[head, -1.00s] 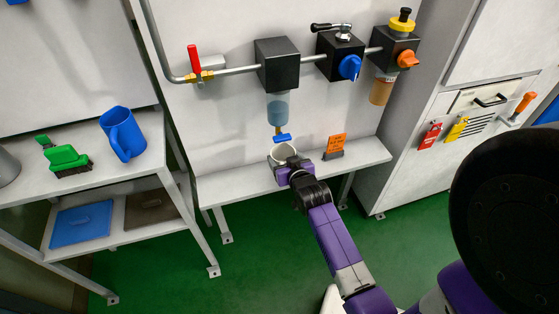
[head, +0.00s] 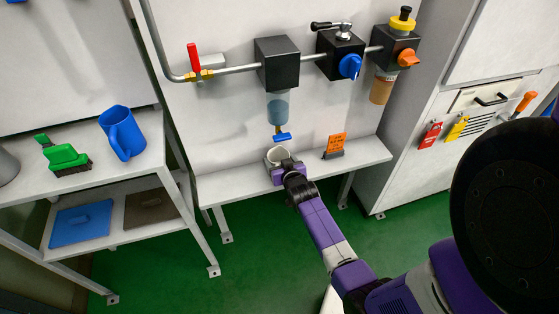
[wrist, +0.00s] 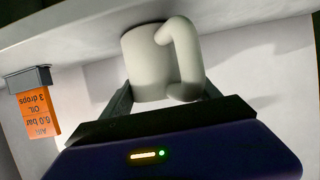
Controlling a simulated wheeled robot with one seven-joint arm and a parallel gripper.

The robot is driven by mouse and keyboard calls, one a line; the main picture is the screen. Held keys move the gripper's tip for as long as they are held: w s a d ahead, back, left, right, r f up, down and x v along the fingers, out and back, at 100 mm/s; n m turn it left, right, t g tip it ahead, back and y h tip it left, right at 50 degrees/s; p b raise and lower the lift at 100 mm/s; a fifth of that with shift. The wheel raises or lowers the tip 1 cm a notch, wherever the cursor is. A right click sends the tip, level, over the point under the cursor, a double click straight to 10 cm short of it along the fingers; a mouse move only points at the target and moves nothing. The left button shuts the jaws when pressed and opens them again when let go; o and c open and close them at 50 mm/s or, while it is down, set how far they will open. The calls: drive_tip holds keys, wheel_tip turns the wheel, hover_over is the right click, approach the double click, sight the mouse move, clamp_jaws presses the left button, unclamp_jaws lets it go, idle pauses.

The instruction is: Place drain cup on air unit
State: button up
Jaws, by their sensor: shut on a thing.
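The drain cup (head: 277,153) is a cream-white mug, upright below the air unit's clear blue-tinted bowl (head: 278,108) and its blue drain tap (head: 283,136). A small gap shows between tap and cup rim. My gripper (head: 279,166) is shut on the cup from the front. In the wrist view, which is upside down, the cup (wrist: 143,60) and its handle (wrist: 185,58) sit between the fingers of my gripper (wrist: 168,98). The cup's base is at or very near the shelf (wrist: 80,30); I cannot tell if it touches.
An orange sign (head: 336,142) stands on the narrow shelf (head: 235,184) right of the cup. Black blocks (head: 277,63) and a red-handled valve (head: 194,58) sit on the pipe above. A blue jug (head: 122,133) and green brush (head: 66,158) are on the left table.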

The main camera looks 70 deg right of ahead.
drive_tip(key=shift+f, duration=0.2)
drive_tip(key=o, duration=1.4)
drive_tip(key=shift+r, duration=0.1)
